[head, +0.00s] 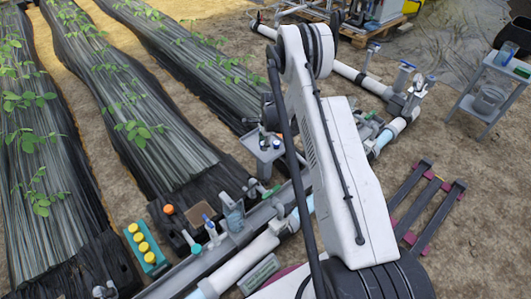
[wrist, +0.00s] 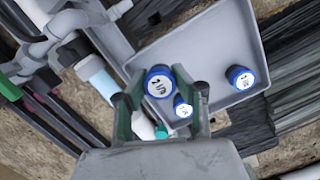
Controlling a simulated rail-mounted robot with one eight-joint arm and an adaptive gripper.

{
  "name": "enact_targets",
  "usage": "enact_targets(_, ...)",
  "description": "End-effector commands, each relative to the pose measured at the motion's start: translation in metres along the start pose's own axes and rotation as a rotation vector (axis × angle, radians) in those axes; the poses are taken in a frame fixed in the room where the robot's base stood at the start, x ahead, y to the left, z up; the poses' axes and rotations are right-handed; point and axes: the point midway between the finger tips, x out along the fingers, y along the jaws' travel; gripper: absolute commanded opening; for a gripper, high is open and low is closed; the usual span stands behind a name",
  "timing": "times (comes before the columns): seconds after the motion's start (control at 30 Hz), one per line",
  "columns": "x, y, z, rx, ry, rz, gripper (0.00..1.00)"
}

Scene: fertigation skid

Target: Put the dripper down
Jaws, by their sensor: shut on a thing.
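My gripper (wrist: 160,92) is shut on a blue-rimmed round piece with a white, marked top (wrist: 158,82), which I take as the dripper. It sits between the fingertips, over the grey tray (wrist: 215,30). I cannot tell whether it touches the tray. A smaller blue-and-white piece (wrist: 182,106) shows beside it near the right finger, and another (wrist: 240,77) stands at the tray's right side. In the head view the small grey tray (head: 262,157) stands left of my arm, which hides most of the gripper.
A teal-tipped white piece (wrist: 161,131) shows between the fingers near the palm. Grey and white pipes (head: 230,265) run beside the tray. A teal block with yellow caps (head: 145,248) lies front left. A grey side stand (head: 490,90) is at the right.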

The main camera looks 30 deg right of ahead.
Motion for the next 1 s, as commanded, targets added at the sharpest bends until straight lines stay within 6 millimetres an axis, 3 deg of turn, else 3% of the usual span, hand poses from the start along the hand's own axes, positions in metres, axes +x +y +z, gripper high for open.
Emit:
enact_targets(0.27,0.013,-0.001,-0.013,-0.001,0.0,0.0,0.0)
enact_targets(0.5,0.044,-0.001,-0.017,-0.001,0.0,0.0,0.0)
enact_targets(0.93,0.048,-0.001,-0.018,-0.001,0.0,0.0,0.0)
enact_targets(0.97,0.048,-0.001,-0.018,-0.001,0.0,0.0,0.27)
enact_targets(1.0,0.047,-0.001,-0.018,-0.001,0.0,0.0,0.33)
